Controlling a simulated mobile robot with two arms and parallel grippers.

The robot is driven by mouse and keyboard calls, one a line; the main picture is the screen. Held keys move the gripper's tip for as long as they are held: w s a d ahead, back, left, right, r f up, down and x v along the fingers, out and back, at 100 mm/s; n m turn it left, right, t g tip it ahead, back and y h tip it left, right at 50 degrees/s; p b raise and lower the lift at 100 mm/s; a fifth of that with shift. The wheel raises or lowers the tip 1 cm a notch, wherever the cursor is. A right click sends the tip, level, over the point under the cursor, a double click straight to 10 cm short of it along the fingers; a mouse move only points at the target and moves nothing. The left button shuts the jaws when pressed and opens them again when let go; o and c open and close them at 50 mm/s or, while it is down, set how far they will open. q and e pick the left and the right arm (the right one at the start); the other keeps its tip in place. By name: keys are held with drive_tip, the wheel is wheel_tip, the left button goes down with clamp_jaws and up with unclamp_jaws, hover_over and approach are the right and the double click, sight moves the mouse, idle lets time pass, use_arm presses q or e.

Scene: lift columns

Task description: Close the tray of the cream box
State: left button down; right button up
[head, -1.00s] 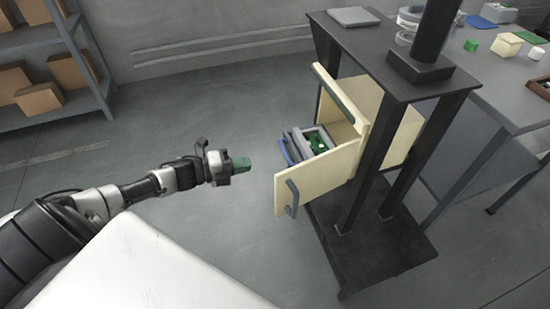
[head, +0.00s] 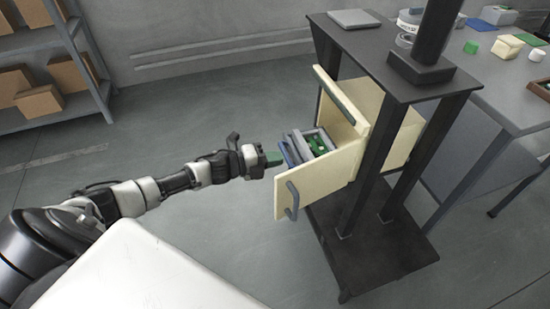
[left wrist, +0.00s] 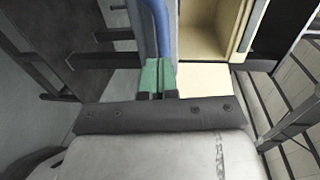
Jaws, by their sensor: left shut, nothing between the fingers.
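The cream box (head: 396,135) sits under the black top of a dark stand. Its tray (head: 322,181) is pulled out to the left, and a blue-grey handle (head: 292,200) shows at the panel's lower left. A grey bin (head: 322,133) with green pieces shows inside the opening. My left gripper (head: 273,159) is shut and empty, its green tips beside the tray's left end. In the left wrist view the tips (left wrist: 158,78) lie at the near end of a blue bar (left wrist: 163,30); contact is unclear. The cream interior (left wrist: 208,32) is right of it. My right gripper is not in view.
A dark post (head: 432,40) rises from the stand's top, beside a grey plate (head: 353,17). A grey table (head: 500,85) with small items is at the right. Shelves with cartons (head: 40,102) stand at the left. The floor between is clear.

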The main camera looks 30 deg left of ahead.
use_arm(q)
drive_tip(key=b, duration=0.2)
approach(332, 146)
drive_tip(key=x, duration=0.4)
drive_tip(key=shift+a+f, duration=0.15)
drive_tip(key=shift+f, duration=0.05)
drive_tip(key=x, duration=0.1)
drive_tip(key=b+x, duration=0.1)
drive_tip(key=x, duration=0.3)
drive_tip(key=shift+r+b, duration=0.3)
drive_tip(key=shift+b, duration=0.05)
drive_tip(key=shift+w+d+r, duration=0.1)
drive_tip(key=shift+w+d, duration=0.25)
drive_tip(key=shift+d, duration=0.05)
drive_tip(key=shift+r, duration=0.1)
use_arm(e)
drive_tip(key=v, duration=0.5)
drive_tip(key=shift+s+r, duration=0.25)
use_arm(q)
drive_tip(key=shift+r, duration=0.1)
